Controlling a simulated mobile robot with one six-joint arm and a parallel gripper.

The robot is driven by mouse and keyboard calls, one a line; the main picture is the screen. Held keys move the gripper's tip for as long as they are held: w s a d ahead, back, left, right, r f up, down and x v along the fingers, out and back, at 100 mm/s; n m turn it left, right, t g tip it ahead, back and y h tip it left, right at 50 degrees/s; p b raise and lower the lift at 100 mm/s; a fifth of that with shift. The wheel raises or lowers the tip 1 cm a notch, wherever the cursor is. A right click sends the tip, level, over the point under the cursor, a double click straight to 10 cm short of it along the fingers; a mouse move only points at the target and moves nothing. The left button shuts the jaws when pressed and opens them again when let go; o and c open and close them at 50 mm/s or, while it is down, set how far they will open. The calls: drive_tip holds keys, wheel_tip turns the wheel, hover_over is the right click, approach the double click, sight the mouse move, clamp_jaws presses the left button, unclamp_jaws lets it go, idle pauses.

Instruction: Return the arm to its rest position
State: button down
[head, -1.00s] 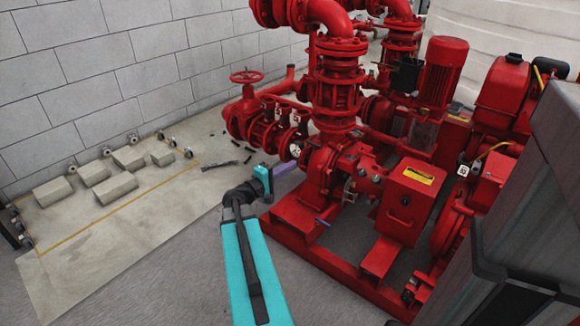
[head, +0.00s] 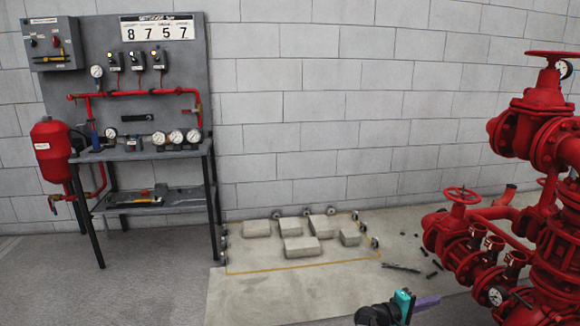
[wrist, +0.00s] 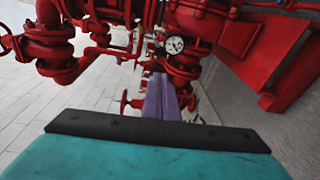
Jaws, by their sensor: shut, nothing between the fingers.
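My arm shows only at the bottom edge of the head view, as a dark joint with a teal part. My gripper (head: 427,302) has purple fingers that point right, toward the red pump pipework (head: 560,240). In the wrist view the purple fingers of my gripper (wrist: 160,98) lie together, shut, with nothing seen between them. Red pipes and a pressure gauge (wrist: 173,45) stand beyond them. I cannot tell how far the fingertips are from the pipes. Most of the arm is outside the head view.
A grey workbench (head: 150,150) with gauges and red piping stands at the left wall. A red tank (head: 52,150) is beside it. Concrete blocks (head: 300,247) lie inside a yellow floor line. A red handwheel (head: 462,195) is at the right. Grey floor at lower left is clear.

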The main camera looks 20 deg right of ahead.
drive_tip(key=w+a+f+n+t+y+p, duration=0.1)
drive_tip(key=a+f+y+p, duration=0.35)
drive_tip(key=a, duration=0.85)
drive_tip(key=w+a+f+n+y+p, duration=0.1)
drive_tip(key=w+a+f+p, duration=0.1)
drive_tip(key=a+f+p, duration=0.75)
drive_tip(key=s+a+f+g+y+p, duration=0.1)
drive_tip(key=s+a+y, duration=0.2)
drive_tip(key=s+a, duration=0.3)
drive_tip(key=s+a+f+m+g+y+p, duration=0.1)
drive_tip(key=s+a+y, duration=0.3)
drive_tip(key=a, duration=1.2)
drive_tip(key=s+a+f+g+y+p, duration=0.1)
drive_tip(key=s+a+y, duration=0.3)
drive_tip(key=s+a, duration=0.4)
drive_tip(key=a+g, duration=0.1)
drive_tip(key=a, duration=0.2)
drive_tip(key=shift+s+a+f, duration=0.25)
drive_tip(key=shift+f, duration=0.15)
drive_tip(key=shift+y, duration=0.25)
drive_tip(key=shift+d, duration=0.15)
